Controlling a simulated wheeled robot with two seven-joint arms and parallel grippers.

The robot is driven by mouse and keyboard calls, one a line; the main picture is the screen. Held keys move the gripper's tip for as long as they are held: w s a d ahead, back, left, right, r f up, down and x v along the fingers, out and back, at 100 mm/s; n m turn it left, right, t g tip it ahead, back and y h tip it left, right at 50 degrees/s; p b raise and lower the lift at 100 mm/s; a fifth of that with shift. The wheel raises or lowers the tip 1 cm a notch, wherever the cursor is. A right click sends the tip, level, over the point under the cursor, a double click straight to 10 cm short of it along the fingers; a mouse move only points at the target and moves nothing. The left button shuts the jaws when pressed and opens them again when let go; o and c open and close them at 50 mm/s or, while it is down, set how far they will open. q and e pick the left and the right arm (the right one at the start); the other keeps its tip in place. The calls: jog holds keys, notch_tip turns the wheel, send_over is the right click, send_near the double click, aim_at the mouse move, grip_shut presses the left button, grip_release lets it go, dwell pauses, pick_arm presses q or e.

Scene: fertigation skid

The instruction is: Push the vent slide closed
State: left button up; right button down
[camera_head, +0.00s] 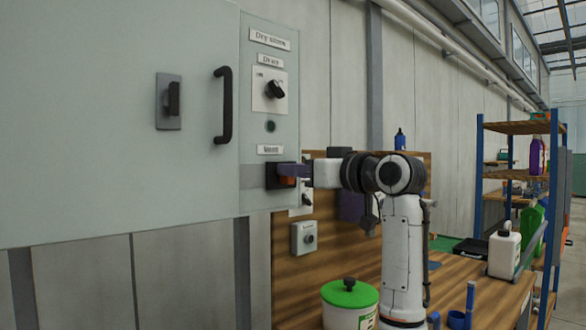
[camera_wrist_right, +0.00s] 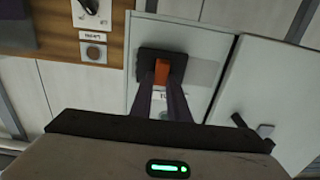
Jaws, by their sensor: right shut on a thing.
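The vent slide is a dark block (camera_head: 273,177) with an orange tab (camera_head: 287,182), under a small label on the grey panel. In the right wrist view the orange tab (camera_wrist_right: 161,74) stands out from a dark base (camera_wrist_right: 160,61). My right gripper (camera_head: 290,171) reaches in from the right, its dark fingers shut on the orange tab. In the right wrist view the fingers (camera_wrist_right: 162,84) lie on both sides of the tab. The fingers hide part of the slide in the head view. My left gripper is not in view.
Left of the slide is a large grey door with a black handle (camera_head: 224,105) and a latch (camera_head: 169,101). A rotary knob (camera_head: 275,90) sits above the slide. A wooden bench holds a green-lidded tub (camera_head: 350,303) and a white jug (camera_head: 504,251). A blue-framed shelf stands right.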

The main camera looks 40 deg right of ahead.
jog(key=c, duration=1.7)
grip_release()
jog(key=shift+d, duration=0.3)
jog(key=shift+a, duration=0.1)
jog(key=s+b, duration=0.1)
jog(key=s, duration=0.9)
jog(key=shift+s+a+b, duration=0.15)
jog(key=shift+s+b, duration=0.05)
jog(key=shift+b, duration=0.15)
